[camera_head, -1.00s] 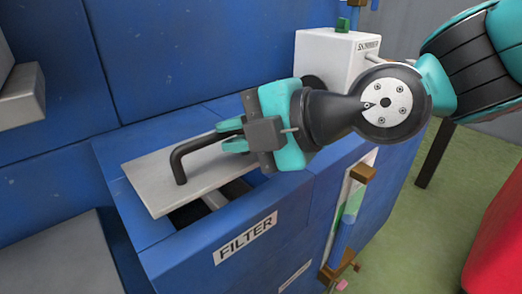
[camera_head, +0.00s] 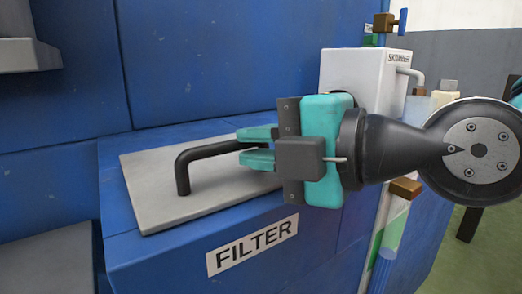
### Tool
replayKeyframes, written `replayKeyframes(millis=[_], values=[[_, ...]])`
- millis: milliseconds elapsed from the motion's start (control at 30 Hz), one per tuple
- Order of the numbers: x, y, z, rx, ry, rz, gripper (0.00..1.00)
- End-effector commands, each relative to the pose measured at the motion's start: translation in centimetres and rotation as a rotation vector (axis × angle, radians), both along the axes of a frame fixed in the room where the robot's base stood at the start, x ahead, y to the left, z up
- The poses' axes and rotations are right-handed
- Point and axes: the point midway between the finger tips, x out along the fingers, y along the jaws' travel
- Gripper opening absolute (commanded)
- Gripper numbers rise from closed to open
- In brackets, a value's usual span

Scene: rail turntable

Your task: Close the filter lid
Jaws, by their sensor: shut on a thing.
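The filter lid (camera_head: 215,203) is a flat grey plate with a black bent handle (camera_head: 183,174). It lies on the top of the blue box marked FILTER (camera_head: 128,252), and no dark opening shows along its front edge. My gripper (camera_head: 258,147) reaches in from the right. Its teal fingers are shut on the right part of the handle. The far right of the lid is partly hidden behind my gripper.
A white box marked SKIMMER (camera_head: 345,68) stands behind my gripper on the right. A brown-and-blue valve (camera_head: 385,24) rises behind it. A blue panel wall (camera_head: 200,60) stands close behind the lid. A grey surface (camera_head: 45,265) is at the lower left.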

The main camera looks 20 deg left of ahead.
Motion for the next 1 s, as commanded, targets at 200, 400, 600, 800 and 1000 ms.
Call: replayKeyframes(millis=[200,400,600,800,1000], values=[[0.36,-0.18,-0.35,-0.009,0.001,-0.011,0.00],[0.32,-0.17,-0.40,-0.010,0.003,-0.010,0.40],[0.18,-0.10,-0.34,-0.009,0.003,-0.006,0.40],[0.10,-0.06,-0.27,-0.007,0.002,-0.004,0.40],[0.07,-0.13,-0.19,-0.006,0.002,-0.003,0.40]])
